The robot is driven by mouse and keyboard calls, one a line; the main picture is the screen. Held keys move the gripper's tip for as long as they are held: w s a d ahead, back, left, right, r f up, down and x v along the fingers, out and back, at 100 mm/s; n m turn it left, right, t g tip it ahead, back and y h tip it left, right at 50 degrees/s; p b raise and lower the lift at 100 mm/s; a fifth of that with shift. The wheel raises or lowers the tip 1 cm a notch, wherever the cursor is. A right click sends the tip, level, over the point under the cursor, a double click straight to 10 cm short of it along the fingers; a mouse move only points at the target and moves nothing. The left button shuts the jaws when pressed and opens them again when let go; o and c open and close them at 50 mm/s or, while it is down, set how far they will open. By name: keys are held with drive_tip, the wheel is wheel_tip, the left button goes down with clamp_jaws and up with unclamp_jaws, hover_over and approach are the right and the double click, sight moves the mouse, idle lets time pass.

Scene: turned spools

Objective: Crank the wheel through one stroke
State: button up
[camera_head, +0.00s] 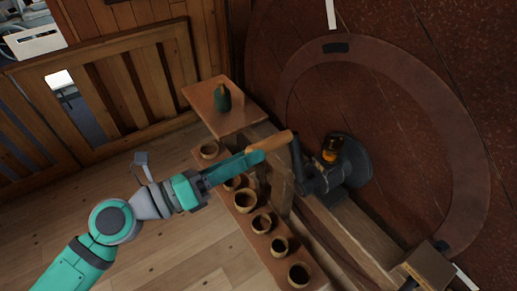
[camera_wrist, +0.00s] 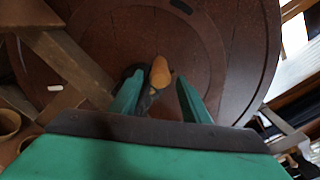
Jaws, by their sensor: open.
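The large red-brown wheel (camera_head: 400,120) stands upright at the right in the head view and fills the back of the wrist view (camera_wrist: 110,45). A dark crank (camera_head: 312,180) is mounted low in front of it. The crank's orange wooden handle (camera_head: 272,141) points left toward my gripper (camera_head: 255,157). In the wrist view, the handle (camera_wrist: 160,70) shows between the two teal fingers of my gripper (camera_wrist: 160,82), with gaps on both sides. The fingers are open. In the head view a finger overlaps the handle's near end; I cannot tell whether they touch.
Several wooden bowls (camera_head: 245,200) stand in a row on a low shelf under my forearm. A dark green object (camera_head: 222,98) stands on a wooden board (camera_head: 200,92) behind. A wooden beam (camera_head: 355,228) runs below the crank. The floor (camera_head: 170,245) at the left is clear.

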drive_tip(key=shift+v, duration=0.95)
drive_tip(key=shift+f, duration=0.1)
idle(0.5)
drive_tip(key=s+a+f+n+t+y, duration=0.35)
drive_tip(key=s+f+n, duration=0.35)
drive_tip(key=f+n, duration=0.35)
drive_tip(key=s+a+f+n+t+y, duration=0.2)
drive_tip(key=s+a+f+n+y, duration=0.2)
drive_tip(key=s+f+n, duration=0.45)
drive_tip(key=s+d+f+n+y, duration=0.7)
drive_tip(key=d+f+n, duration=0.5)
drive_tip(key=n, duration=0.7)
drive_tip(key=shift+s+f+n, duration=0.15)
drive_tip(key=shift+s+n, duration=0.15)
drive_tip(key=shift+s, duration=0.8)
drive_tip(key=shift+d+y, duration=0.15)
drive_tip(key=shift+y, duration=0.1)
drive_tip(key=shift+c, duration=1.4)
drive_tip(key=shift+w, duration=0.1)
